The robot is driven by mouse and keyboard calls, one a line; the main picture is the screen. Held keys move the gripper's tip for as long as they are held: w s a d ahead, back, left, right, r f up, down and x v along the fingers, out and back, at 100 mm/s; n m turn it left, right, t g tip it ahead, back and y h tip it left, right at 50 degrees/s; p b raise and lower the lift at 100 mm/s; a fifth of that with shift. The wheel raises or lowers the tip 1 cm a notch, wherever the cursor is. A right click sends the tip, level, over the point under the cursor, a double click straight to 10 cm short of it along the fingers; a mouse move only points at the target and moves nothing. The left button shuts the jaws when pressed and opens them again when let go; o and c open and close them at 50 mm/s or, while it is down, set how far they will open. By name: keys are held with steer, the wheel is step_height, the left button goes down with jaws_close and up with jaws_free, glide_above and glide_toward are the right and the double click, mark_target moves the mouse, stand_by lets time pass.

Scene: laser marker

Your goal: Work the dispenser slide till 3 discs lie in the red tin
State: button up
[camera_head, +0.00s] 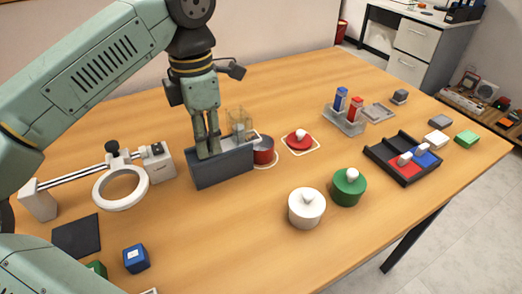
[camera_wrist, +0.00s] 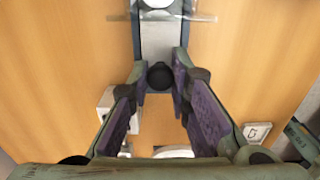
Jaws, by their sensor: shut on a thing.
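The dispenser is a dark grey block (camera_head: 222,170) left of the table's middle, with a clear tube (camera_head: 239,118) standing on its right part. In the wrist view its light grey slide (camera_wrist: 157,40) runs toward a black knob (camera_wrist: 160,76). My gripper (camera_head: 206,153) points down over the left part of the dispenser; in the wrist view its fingers (camera_wrist: 160,82) are shut on the knob. The red tin (camera_head: 263,151) stands open at the dispenser's right end. Its inside is too small to tell whether discs lie there. A white disc (camera_wrist: 157,3) shows under the tube.
A red lid (camera_head: 299,140) lies right of the red tin. White (camera_head: 306,208) and green (camera_head: 348,187) lidded tins stand in front. A ring magnifier stand (camera_head: 120,187) is at left. A black divided tray (camera_head: 403,158) and a rack (camera_head: 344,120) are at right.

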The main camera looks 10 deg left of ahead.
steer(key=shift+s+a, duration=0.65)
steer(key=shift+a, duration=0.35)
steer(key=shift+s+a, duration=0.1)
stand_by(1.0)
steer(key=shift+w+d, duration=0.65)
steer(key=shift+d, duration=0.25)
steer(key=shift+w+d, duration=0.6)
steer(key=shift+d, duration=0.3)
steer(key=shift+s+a, duration=0.1)
steer(key=shift+a, duration=0.05)
steer(key=shift+s+a+b, duration=0.2)
steer(key=shift+s+a, duration=0.35)
steer(key=shift+a, duration=0.25)
steer(key=shift+s+a+b, duration=0.15)
steer(key=shift+s+a, duration=0.35)
steer(key=shift+a, duration=0.35)
